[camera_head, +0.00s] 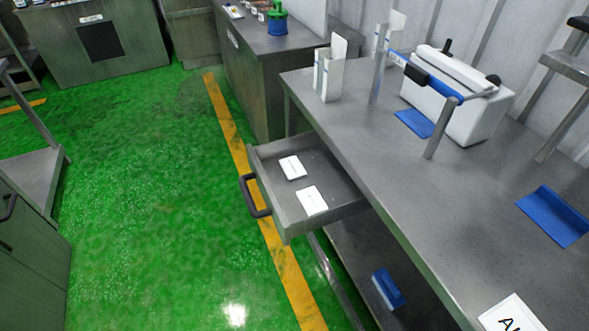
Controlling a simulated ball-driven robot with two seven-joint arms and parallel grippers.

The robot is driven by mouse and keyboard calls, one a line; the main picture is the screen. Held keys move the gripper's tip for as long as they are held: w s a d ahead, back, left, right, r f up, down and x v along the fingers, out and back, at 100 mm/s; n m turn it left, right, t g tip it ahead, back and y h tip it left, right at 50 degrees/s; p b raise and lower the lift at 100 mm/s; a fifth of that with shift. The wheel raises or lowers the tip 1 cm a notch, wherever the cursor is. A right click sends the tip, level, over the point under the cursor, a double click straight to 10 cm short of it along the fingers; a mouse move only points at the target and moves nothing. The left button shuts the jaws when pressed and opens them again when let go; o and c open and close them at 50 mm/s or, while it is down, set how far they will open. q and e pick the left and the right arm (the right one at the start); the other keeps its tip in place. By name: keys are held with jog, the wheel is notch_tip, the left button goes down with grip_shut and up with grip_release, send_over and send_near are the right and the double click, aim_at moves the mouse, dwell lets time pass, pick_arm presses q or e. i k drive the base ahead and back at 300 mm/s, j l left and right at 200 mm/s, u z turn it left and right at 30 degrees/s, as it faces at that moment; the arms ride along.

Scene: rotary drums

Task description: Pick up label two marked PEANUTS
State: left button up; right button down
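Two white labels lie flat in the open drawer: one toward the back left (292,167) and one nearer the front right (312,200). Their print is too small to read, so I cannot tell which is marked PEANUTS. The grey drawer (272,208) is pulled out from under the metal table and has a dark handle (256,196) on its left side. Another white label (511,316) with large black letters lies on the table at the bottom edge, partly cut off; it seems to begin with "AL". Neither of my grippers is in view.
The metal table (385,165) carries a white holder (330,72), a white and blue machine (460,95) and a blue tray (555,216). A blue item (388,288) sits on the lower shelf. The green floor (150,200) left of the drawer is clear.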

aim_at(311, 201)
jog(key=z, duration=0.55)
jog(key=i+j+z, duration=0.1)
jog(key=z, duration=0.3)
jog(key=j+z, duration=0.6)
jog(key=z, duration=0.25)
jog(key=j+z, duration=0.25)
jog(key=z, duration=0.15)
jog(key=k+j+z, duration=0.1)
jog(key=j, duration=0.3)
jog(key=k+j, duration=0.1)
jog(key=j, duration=0.3)
jog(key=k+j+z, duration=0.15)
jog(key=j, duration=0.25)
jog(key=j+z, duration=0.1)
jog(key=j, duration=0.3)
jog(key=k+j, duration=0.2)
jog(key=j, duration=0.15)
jog(key=k+j+z, duration=0.15)
jog(key=j, duration=0.25)
jog(key=i+l, duration=0.1)
jog(key=l, duration=0.6)
jog(key=i, duration=0.05)
